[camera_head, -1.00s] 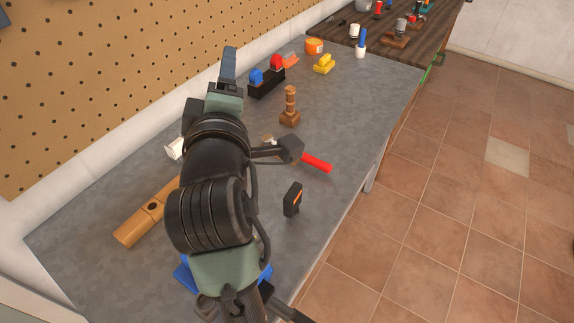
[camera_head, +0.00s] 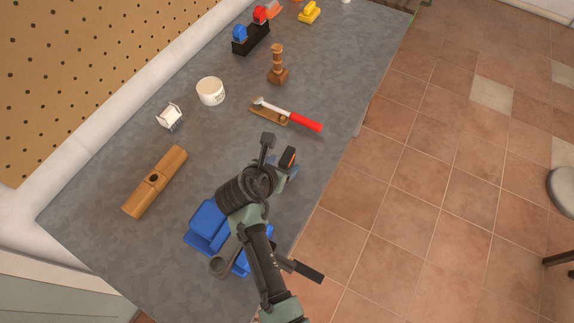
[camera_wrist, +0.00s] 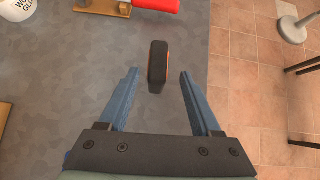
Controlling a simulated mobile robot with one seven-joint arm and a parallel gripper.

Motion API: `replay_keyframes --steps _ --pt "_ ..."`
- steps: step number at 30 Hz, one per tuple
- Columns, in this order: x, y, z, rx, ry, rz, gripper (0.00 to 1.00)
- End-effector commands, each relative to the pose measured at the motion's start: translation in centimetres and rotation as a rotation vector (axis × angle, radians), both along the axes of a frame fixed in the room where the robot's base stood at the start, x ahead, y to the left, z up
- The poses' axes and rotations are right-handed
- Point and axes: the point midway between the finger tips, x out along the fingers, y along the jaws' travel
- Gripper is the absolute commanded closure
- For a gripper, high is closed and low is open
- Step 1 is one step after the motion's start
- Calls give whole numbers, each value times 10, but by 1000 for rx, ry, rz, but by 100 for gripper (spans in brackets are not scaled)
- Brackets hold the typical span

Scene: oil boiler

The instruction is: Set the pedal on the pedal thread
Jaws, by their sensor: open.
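The pedal, a small black block with an orange edge, stands on the grey bench in the head view (camera_head: 289,157). It also shows in the wrist view (camera_wrist: 158,64). My gripper (camera_wrist: 159,77) is open, with one blue finger on each side of the pedal's near end and a visible gap on both sides. In the head view, my gripper (camera_head: 280,154) is at the pedal and partly covers it. A grey crank-like arm (camera_head: 222,264) lies against a blue vise-like holder (camera_head: 208,222); my arm hides part of both. I cannot make out the pedal thread.
A red-handled tool (camera_head: 303,121) lies on a small wooden stand beyond the pedal. A wooden block (camera_head: 155,181), white tub (camera_head: 210,91) and wooden post (camera_head: 277,66) stand farther left and back. A dark bar (camera_head: 300,269) juts past the bench's right edge.

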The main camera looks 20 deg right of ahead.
Motion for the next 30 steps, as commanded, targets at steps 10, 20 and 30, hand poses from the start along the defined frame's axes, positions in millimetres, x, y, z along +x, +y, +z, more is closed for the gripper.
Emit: replay_keyframes --steps 10,20,30 --pt "15 -15 -20 0 -3 0 35" --pt "30 -29 -41 -1 -2 0 35" --pt "40 -40 -57 1 -4 0 35"
